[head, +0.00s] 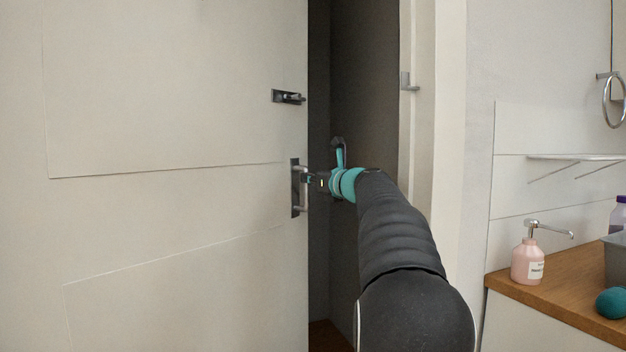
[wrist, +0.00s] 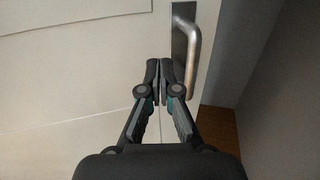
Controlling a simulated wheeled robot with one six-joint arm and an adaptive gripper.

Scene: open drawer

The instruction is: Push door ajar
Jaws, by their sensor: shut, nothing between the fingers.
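The door (head: 170,230) is a pale panelled door on the left in the head view, standing ajar with a dark gap along its right edge. Its metal handle (head: 300,187) sits near that edge; in the wrist view the handle (wrist: 190,40) shows at top centre. A dark latch (head: 288,97) is above it on the door. My gripper (head: 308,180) is at the door's edge beside the handle.
The door frame (head: 450,130) with a small catch (head: 405,81) stands right of the gap. Further right, a wooden counter (head: 545,290) holds a pink soap dispenser (head: 527,260) and a teal ball (head: 611,303). A shelf (head: 575,157) and a metal ring (head: 613,100) are on the wall.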

